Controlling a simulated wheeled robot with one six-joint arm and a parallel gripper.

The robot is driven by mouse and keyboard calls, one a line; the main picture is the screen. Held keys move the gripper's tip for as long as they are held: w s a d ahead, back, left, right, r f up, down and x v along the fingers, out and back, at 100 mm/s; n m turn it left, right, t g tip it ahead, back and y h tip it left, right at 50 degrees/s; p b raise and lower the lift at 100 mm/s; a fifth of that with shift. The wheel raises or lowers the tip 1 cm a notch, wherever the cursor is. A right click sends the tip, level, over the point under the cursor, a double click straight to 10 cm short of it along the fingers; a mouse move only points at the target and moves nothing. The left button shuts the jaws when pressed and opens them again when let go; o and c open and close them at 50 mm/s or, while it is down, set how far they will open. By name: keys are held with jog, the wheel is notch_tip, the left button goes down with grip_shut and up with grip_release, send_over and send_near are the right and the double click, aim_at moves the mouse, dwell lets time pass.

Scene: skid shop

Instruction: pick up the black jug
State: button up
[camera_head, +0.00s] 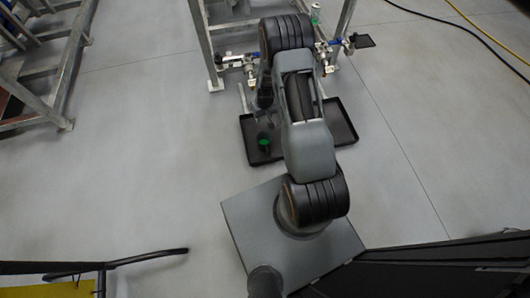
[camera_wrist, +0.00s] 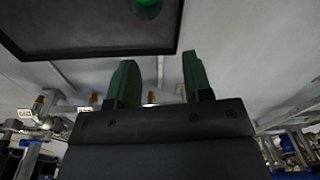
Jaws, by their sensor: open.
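A dark round thing with a green top (camera_head: 264,143), which looks like the black jug, stands at the left part of a black tray (camera_head: 341,122) on the floor. In the wrist view, its green part (camera_wrist: 148,4) is cut by the top edge, over the dark tray (camera_wrist: 70,32); the rest of it is hidden or too dark to tell. My gripper (camera_wrist: 157,80) shows two green fingers spread apart with nothing between them. It is apart from the jug. In the head view my arm reaches over the tray and hides its middle, and the fingers cannot be made out.
A steel frame with pipes and valves (camera_head: 236,62) stands behind the tray. Another metal rack (camera_head: 45,90) is at far left. Cables lie at top right. Floor left of the tray is clear.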

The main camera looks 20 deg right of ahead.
jog(key=b, duration=0.4)
send_near(265, 146)
jog(key=s+r, duration=0.2)
jog(key=s, duration=0.1)
jog(key=shift+g, duration=0.3)
jog(key=f+b, duration=0.1)
jog(key=f, duration=0.1)
jog(key=f+b, duration=0.1)
jog(key=f, duration=0.1)
jog(key=f+b, duration=0.1)
jog(key=f, duration=0.2)
jog(key=shift+s+a+f, duration=0.1)
jog(key=shift+a, duration=0.15)
jog(key=shift+f+b, duration=1.85)
jog(key=shift+f, duration=1.25)
jog(key=shift+c, duration=0.3)
grip_shut()
